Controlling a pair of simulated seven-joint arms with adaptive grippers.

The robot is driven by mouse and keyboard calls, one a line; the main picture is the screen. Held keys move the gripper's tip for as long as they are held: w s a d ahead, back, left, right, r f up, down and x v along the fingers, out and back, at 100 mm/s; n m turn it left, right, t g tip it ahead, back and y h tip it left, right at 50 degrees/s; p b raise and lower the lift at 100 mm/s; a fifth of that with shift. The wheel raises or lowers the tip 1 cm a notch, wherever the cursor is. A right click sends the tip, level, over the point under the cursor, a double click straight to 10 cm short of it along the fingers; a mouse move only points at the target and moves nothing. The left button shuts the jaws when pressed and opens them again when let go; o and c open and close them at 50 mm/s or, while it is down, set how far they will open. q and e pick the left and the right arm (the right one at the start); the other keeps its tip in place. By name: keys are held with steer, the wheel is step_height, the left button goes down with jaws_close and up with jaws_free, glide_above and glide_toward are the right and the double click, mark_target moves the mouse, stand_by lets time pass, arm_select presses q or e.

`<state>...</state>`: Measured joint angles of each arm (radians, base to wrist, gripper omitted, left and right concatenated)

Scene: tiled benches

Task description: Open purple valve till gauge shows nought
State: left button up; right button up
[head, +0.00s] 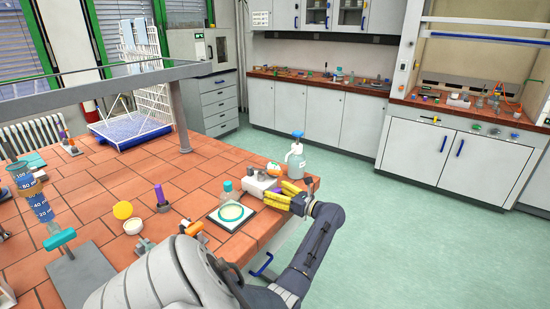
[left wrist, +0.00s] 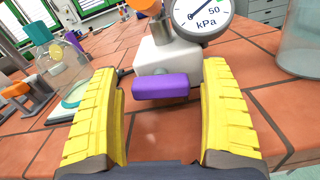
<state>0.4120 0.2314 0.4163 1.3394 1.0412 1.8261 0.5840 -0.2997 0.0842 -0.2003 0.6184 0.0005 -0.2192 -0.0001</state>
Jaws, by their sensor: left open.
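The purple valve handle (left wrist: 160,86) lies level on the front of a white box (left wrist: 168,55), which also shows in the head view (head: 260,184). The round pressure gauge (left wrist: 203,15), marked kPa with a 50, stands on that box. Its dial is cut off by the top of the left wrist view, so I cannot tell its reading. My left gripper (head: 292,197) is at the bench's right edge, in front of the box. In the left wrist view its yellow fingers (left wrist: 161,120) are open, one on each side of the handle, with visible gaps. My right gripper is not in view.
A pump bottle (head: 296,163) stands behind the box. A balance with a teal-ringed dish (head: 232,213) is to its left. The tiled bench (head: 200,165) has bare room farther back.

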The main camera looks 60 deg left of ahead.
arm_select(q)
steer(key=v, duration=1.1)
steer(key=shift+w+d, duration=0.15)
steer(key=shift+d, duration=0.25)
